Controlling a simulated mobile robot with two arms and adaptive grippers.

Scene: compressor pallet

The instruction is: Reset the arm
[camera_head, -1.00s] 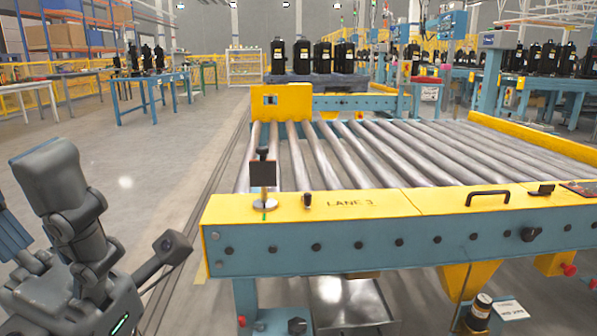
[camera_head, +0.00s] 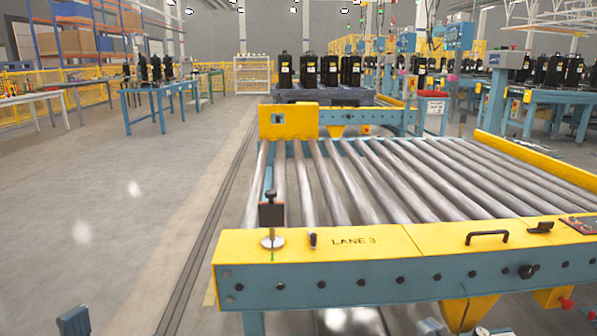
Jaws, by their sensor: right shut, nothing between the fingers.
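My right gripper (camera_head: 431,327) shows only as a small grey tip at the bottom edge, in front of the underside of the conveyor lane. It is shut and holds nothing. Most of it and its arm are below the picture. My left gripper is not in view. A small blue-grey part shows at the bottom left edge, cut off by the frame; I cannot tell what it is.
The roller conveyor's yellow front rail (camera_head: 376,241), marked LANE 3, spans the right side. A small black device on a post (camera_head: 271,216) stands on its left corner. Blue tables (camera_head: 158,90) stand far left. The floor (camera_head: 110,190) on the left is clear.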

